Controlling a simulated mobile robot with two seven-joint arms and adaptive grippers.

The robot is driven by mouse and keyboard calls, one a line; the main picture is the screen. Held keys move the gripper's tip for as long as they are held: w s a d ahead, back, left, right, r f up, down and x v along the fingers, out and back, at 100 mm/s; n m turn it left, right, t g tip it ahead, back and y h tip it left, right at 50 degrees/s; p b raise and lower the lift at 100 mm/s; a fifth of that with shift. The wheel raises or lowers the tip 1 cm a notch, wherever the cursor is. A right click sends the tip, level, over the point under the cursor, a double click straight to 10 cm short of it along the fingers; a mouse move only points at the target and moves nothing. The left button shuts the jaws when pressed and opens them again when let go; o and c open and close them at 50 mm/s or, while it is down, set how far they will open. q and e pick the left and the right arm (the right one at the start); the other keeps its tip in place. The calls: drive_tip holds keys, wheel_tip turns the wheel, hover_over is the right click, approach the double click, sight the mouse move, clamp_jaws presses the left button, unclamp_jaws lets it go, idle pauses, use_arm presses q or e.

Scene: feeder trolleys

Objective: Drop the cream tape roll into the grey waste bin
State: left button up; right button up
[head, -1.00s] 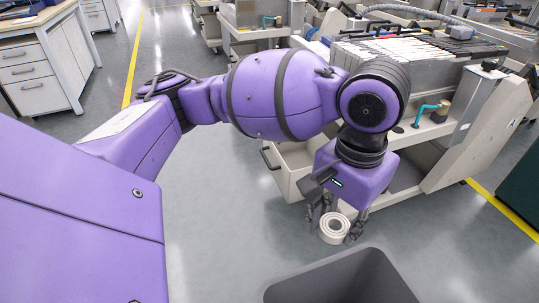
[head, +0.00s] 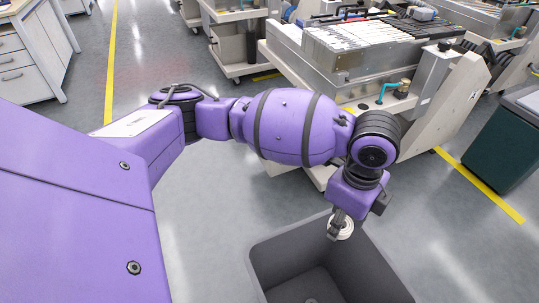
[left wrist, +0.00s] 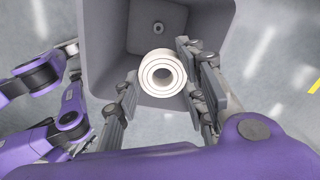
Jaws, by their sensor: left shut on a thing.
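The cream tape roll (head: 345,229) is held in my left gripper (head: 340,228), above the far right part of the grey waste bin (head: 280,247). In the left wrist view the roll (left wrist: 162,73) sits between the two fingers of the gripper (left wrist: 157,82), its round face and centre hole showing. The bin (left wrist: 110,50) opens below the roll there, with its floor visible. In the head view the bin stands on the floor at the bottom, its near part cut off by the frame edge. My right gripper is not in the head view.
A feeder trolley (head: 345,75) with a cream side panel stands behind the bin. A dark green bin-like box (head: 505,140) stands at the right, beyond a yellow floor line (head: 480,186). The grey floor around the bin is clear.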

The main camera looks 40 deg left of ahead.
sight(345, 229)
use_arm(q)
drive_tip(key=f+m+p, duration=0.1)
drive_tip(key=m, duration=0.2)
drive_tip(key=d+f+m+p, duration=0.1)
drive_tip(key=m, duration=0.2)
drive_tip(key=f+m+p, duration=0.1)
drive_tip(key=m, duration=0.2)
drive_tip(key=shift+s+d+f, duration=0.1)
drive_tip(key=shift+s+d, duration=0.05)
drive_tip(key=shift+d, duration=0.05)
use_arm(e)
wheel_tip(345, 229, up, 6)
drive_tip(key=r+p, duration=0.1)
drive_tip(key=p, duration=0.2)
use_arm(q)
wheel_tip(345, 229, down, 11)
drive_tip(key=s+d+m+b, duration=0.1)
drive_tip(key=m+b, duration=0.5)
drive_tip(key=m, duration=0.5)
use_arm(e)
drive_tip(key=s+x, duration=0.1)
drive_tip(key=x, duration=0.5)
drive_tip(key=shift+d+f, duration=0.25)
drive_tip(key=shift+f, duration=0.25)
use_arm(q)
drive_tip(key=shift+s+d, duration=0.1)
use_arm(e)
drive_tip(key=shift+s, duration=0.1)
